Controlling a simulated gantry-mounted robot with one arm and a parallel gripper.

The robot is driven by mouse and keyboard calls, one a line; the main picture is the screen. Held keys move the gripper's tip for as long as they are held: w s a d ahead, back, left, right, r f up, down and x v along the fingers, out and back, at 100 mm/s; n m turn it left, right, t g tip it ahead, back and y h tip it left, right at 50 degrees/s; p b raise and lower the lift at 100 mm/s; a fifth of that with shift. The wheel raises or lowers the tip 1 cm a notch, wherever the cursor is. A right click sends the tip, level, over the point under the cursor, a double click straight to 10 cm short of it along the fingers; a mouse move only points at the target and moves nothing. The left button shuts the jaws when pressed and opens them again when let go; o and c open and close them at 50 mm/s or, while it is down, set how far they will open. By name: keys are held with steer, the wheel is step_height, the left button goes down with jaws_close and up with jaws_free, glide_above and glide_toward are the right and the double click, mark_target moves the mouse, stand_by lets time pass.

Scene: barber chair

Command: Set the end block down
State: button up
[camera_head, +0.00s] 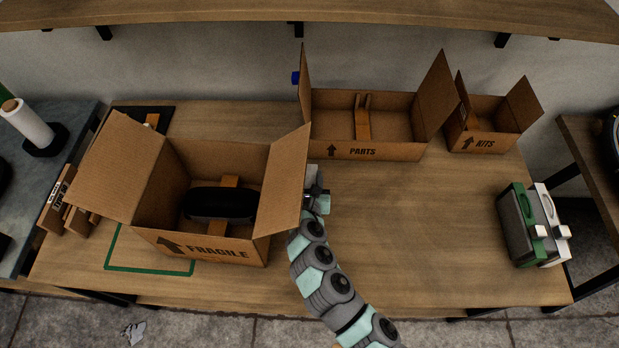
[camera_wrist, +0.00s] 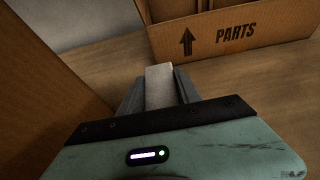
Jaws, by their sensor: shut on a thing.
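In the wrist view a pale grey block (camera_wrist: 160,88) is held between the two dark fingers of my gripper (camera_wrist: 158,78). I take it for the end block. In the head view my gripper (camera_head: 316,186) is just right of the open right flap of the FRAGILE box (camera_head: 213,246), which hides part of it.
The PARTS box (camera_head: 362,151) stands open behind my gripper and also shows in the wrist view (camera_wrist: 235,38). The KITS box (camera_head: 484,143) is to its right. Green and white cases (camera_head: 525,230) stand at the right edge. The table's middle right (camera_head: 420,215) is clear.

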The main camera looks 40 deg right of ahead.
mark_target(310, 178)
steer(key=shift+w+d, duration=0.75)
steer(key=shift+w, duration=0.1)
step_height(310, 178, down, 3)
steer(key=shift+s+b, duration=0.1)
steer(key=shift+b, duration=0.7)
steer(key=shift+f, duration=0.25)
steer(key=shift+f, duration=0.1)
steer(key=o, duration=1.3)
